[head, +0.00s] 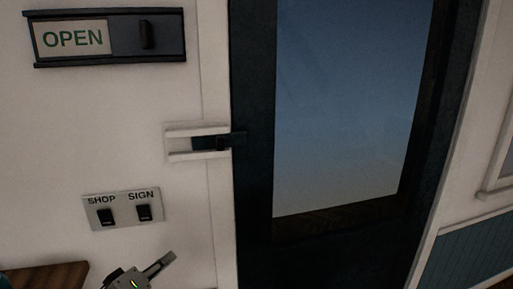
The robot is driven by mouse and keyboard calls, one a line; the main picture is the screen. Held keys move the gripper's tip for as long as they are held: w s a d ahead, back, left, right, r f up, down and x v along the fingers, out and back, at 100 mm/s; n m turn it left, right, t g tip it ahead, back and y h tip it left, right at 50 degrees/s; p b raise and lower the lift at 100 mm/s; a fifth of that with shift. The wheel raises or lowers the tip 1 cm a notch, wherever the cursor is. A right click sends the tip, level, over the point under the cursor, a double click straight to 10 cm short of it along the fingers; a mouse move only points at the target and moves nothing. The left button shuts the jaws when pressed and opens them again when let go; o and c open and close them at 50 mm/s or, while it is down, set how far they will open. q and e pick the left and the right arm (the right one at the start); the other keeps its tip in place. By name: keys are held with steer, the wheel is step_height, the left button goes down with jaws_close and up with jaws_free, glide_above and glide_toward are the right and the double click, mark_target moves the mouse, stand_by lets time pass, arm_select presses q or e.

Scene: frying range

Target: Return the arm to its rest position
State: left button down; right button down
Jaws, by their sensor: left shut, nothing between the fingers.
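My left gripper (165,262) shows at the bottom edge of the head view, below the switch plate. It is shut and empty, and it appears apart from the wall fittings. Most of my left arm is out of the frame. My right gripper is not in view.
A switch plate (123,209) with SHOP and SIGN switches is on the white wall. An OPEN slider sign (109,37) is above it. A dark door (253,210) with a glass pane and a latch (209,142) stands right. A wooden edge (45,276) is at lower left.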

arm_select(q)
steer(key=s+f+m+g+y, duration=0.1)
steer(key=s+f+m, duration=0.4)
steer(key=s+f, duration=0.7)
steer(key=s+d+f+m+g+y, duration=0.1)
steer(key=s+f+m+g, duration=0.2)
steer(key=s+f, duration=0.9)
step_height(320, 180, down, 8)
steer(key=m, duration=0.2)
steer(key=shift+d+r+m+y, duration=0.2)
steer(key=shift+d+m+y, duration=0.1)
steer(key=shift+m+y, duration=0.1)
